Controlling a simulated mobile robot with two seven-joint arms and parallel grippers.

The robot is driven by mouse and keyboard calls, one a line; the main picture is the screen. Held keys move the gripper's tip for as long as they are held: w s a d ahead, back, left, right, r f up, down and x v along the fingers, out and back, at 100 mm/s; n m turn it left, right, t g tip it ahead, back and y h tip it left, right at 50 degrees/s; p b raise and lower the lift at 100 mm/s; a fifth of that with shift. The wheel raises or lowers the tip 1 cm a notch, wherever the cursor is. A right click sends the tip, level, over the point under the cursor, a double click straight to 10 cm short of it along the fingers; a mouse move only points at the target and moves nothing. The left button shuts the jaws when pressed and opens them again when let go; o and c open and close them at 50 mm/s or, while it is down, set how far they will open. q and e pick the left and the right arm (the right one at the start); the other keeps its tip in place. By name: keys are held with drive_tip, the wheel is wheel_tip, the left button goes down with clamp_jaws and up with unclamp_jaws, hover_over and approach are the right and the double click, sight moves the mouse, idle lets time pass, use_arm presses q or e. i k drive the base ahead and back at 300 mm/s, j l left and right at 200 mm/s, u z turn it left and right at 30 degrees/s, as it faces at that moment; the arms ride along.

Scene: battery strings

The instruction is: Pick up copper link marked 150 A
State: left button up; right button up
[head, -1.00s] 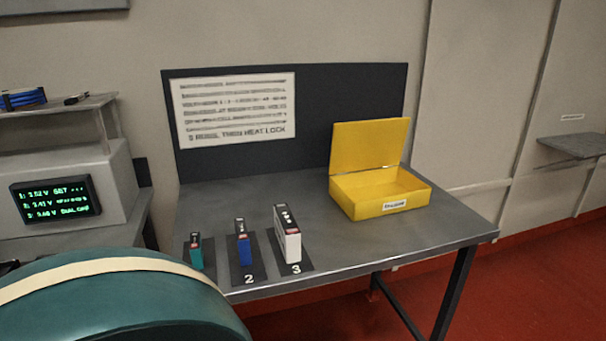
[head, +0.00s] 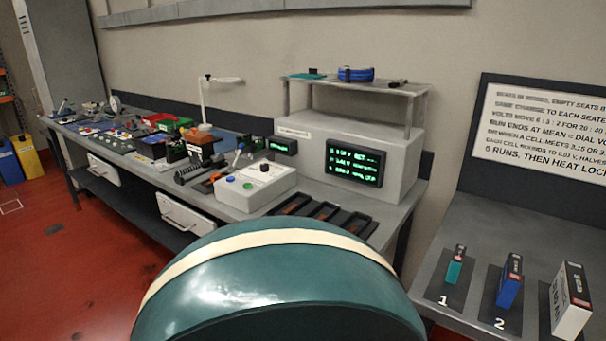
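I cannot make out a copper link marked 150 A in the head view. Small parts lie crowded on the long grey workbench (head: 230,216) at the left, too small and far to read any marking. Neither of my grippers is in view. A large teal rounded shape with a cream band fills the lower middle and hides part of the bench front and floor.
A grey tester with a green-lit screen (head: 355,163) stands on the bench, beside a white box with buttons (head: 255,186). Dark trays (head: 325,212) lie in front. Teal (head: 454,270), blue (head: 510,282) and white (head: 571,300) cells stand on the right table. Red floor (head: 75,270) is clear at left.

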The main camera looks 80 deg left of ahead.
sight(214, 177)
drive_tip(key=u, duration=3.2)
drive_tip(key=i+j+z, duration=0.15)
drive_tip(key=z, duration=1.2)
drive_tip(key=j+z, duration=0.8)
drive_tip(key=j, duration=0.2)
drive_tip(key=k+j+z, duration=0.15)
drive_tip(key=j, duration=0.2)
drive_tip(key=j+z, duration=0.15)
drive_tip(key=j, duration=0.2)
drive_tip(key=k+j+z, duration=0.15)
drive_tip(key=j, duration=0.15)
drive_tip(key=k+j, duration=0.15)
drive_tip(key=j, duration=0.25)
drive_tip(key=k+j, duration=0.1)
drive_tip(key=j, duration=0.35)
drive_tip(key=k+j+z, duration=0.1)
drive_tip(key=j, duration=0.3)
drive_tip(key=k+j, duration=0.2)
drive_tip(key=j, duration=0.25)
drive_tip(key=k+j, duration=0.15)
drive_tip(key=j, duration=0.25)
drive_tip(key=z, duration=0.05)
